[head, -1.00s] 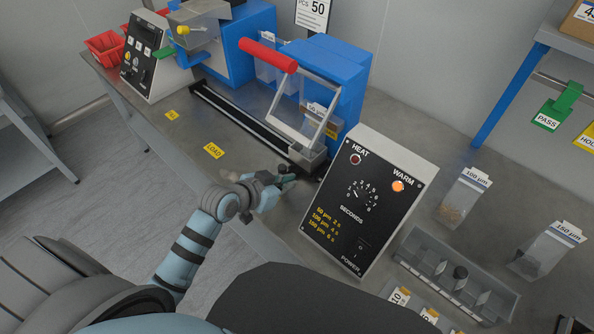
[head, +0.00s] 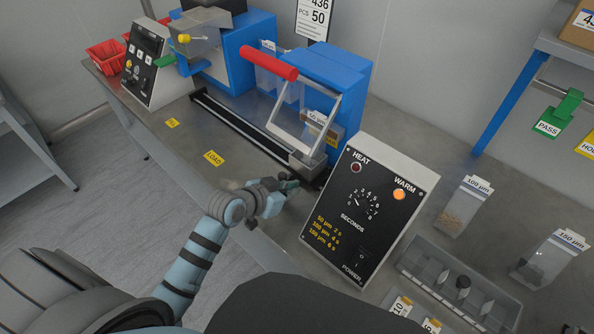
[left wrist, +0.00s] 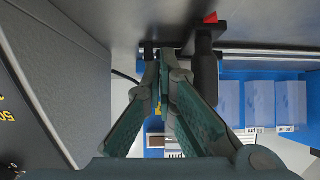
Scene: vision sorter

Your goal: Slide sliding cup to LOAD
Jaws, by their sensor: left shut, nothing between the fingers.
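The sliding cup appears to be the small grey box (head: 306,163) at the right end of the black rail (head: 240,125), under the red-handled frame. The yellow LOAD label (head: 214,158) lies on the bench in front of the rail, left of the box. My left gripper (head: 292,184) is just in front of the rail's right end, shut and empty. In the left wrist view its closed fingers (left wrist: 160,75) point at a dark part beside a black upright grip (left wrist: 205,75); I cannot tell whether they touch. My right gripper is not in view.
The HEAT/WARM timer box (head: 362,215) stands close to the right of my left gripper. The blue machine with the red handle (head: 270,60) is behind the rail. The bench front around LOAD is clear. A grey tray (head: 460,285) sits at the lower right.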

